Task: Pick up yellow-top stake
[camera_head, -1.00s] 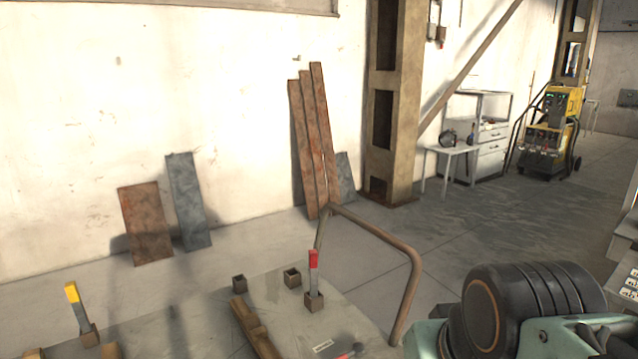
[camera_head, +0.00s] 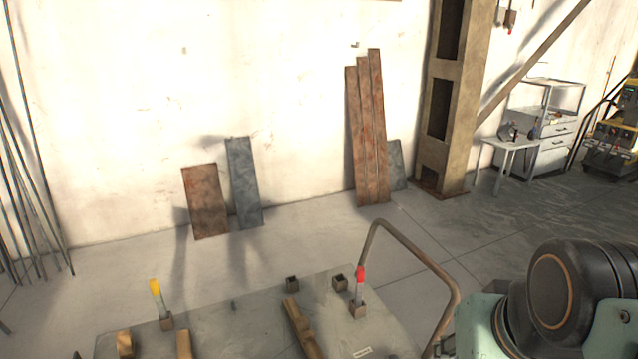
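The yellow-top stake (camera_head: 158,299) stands tilted slightly left in a small square socket (camera_head: 167,322) on the left part of the table. Its top is yellow and its lower shaft is grey. A red-top stake (camera_head: 360,285) stands in another socket (camera_head: 358,311) to the right. My arm shows large at the lower right, well apart from both stakes. My gripper's fingers are not in view.
A bent pipe handle (camera_head: 420,262) rises at the table's right end. Metal plates (camera_head: 207,200) lean on the wall behind.

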